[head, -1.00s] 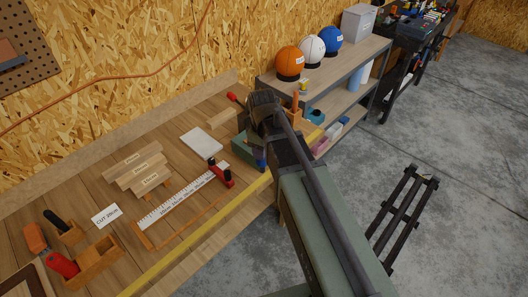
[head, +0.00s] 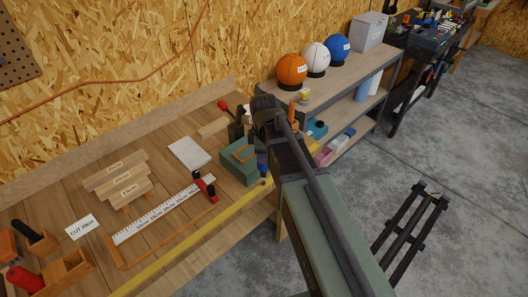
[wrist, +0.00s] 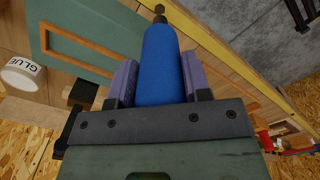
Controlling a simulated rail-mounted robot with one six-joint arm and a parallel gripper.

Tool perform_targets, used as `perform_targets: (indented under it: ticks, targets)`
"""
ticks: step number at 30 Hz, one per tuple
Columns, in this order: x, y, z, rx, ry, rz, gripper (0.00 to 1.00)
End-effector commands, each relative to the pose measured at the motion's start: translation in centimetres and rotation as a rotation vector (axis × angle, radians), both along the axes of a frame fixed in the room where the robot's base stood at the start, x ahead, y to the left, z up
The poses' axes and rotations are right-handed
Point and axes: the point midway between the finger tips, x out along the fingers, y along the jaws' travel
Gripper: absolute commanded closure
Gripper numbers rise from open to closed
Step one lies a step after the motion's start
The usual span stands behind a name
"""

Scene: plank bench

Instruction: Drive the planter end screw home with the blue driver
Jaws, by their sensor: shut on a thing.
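The blue driver (wrist: 160,65) is clamped between the purple jaws of my gripper (wrist: 155,82) in the wrist view. Its blue handle points away from my wrist, with a small dark end beyond it. In the head view a bit of blue (head: 262,160) shows below my arm, by the right side of a green box (head: 238,168). An orange frame lies on the box's top. What seems to be the same green surface (wrist: 60,25) shows beside the driver in the wrist view. I cannot make out the end screw or the driver's contact with anything.
A ruler (head: 165,210) with a red-and-black stop, labelled wood strips (head: 122,178), a white pad (head: 190,153) and a wooden tray (head: 68,272) lie on the bench. A yellow strip (head: 200,238) runs along its front edge. A shelf with coloured balls (head: 292,68) stands behind right.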

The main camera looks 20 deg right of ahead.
Motion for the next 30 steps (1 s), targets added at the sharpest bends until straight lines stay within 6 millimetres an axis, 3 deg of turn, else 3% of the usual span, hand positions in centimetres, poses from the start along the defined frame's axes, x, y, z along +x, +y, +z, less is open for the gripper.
perform_targets:
  ticks: [1, 6, 30]
  targets:
    - [0.0, 0.0, -1.5, 0.000, 0.000, 0.000, 0.85]
    - [0.0, 0.0, -2.8, 0.000, 0.000, -0.001, 0.85]
    - [0.0, 0.0, -2.7, 0.000, 0.000, -0.001, 0.85]
